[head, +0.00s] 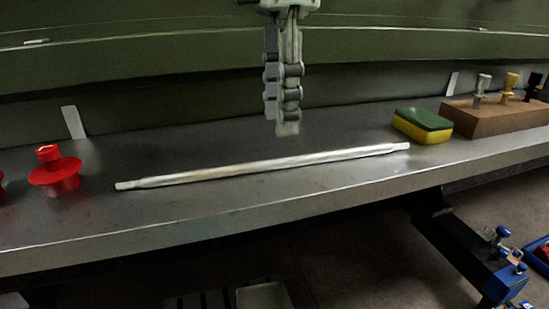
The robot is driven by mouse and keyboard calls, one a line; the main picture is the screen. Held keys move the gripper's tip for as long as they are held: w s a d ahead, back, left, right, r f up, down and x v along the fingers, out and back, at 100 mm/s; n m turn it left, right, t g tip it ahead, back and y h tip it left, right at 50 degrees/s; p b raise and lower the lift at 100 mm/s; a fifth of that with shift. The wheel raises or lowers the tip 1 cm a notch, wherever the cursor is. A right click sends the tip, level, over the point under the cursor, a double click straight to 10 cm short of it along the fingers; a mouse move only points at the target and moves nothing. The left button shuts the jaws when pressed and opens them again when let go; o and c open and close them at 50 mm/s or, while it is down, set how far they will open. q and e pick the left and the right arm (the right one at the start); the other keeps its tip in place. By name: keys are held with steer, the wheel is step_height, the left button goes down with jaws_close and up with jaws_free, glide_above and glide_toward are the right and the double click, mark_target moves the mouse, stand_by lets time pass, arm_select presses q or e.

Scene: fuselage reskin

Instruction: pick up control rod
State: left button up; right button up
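The control rod (265,167) is a long, pale metal rod with narrower ends. It lies on the grey metal bench, slanting slightly up to the right. My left gripper (281,122) hangs down from the top middle, fingers pointing at the bench, above or behind the middle of the rod. The gripper appears apart from the rod. Its fingers show nearly edge-on and overlap, so I cannot tell whether it is open or shut. Nothing shows between the fingers. My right gripper is not in view.
A red flanged part (57,175) stands at the left. A green and yellow sponge (422,126) and a wooden block (498,116) holding several small fittings are at the right. The green curved panel (150,50) rises behind the bench (330,198). The bench around the rod is clear.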

mark_target(279, 158)
arm_select(q)
step_height(279, 158, down, 6)
steer(key=shift+s+r, duration=0.15)
steer(key=shift+r, duration=0.1)
jaws_close()
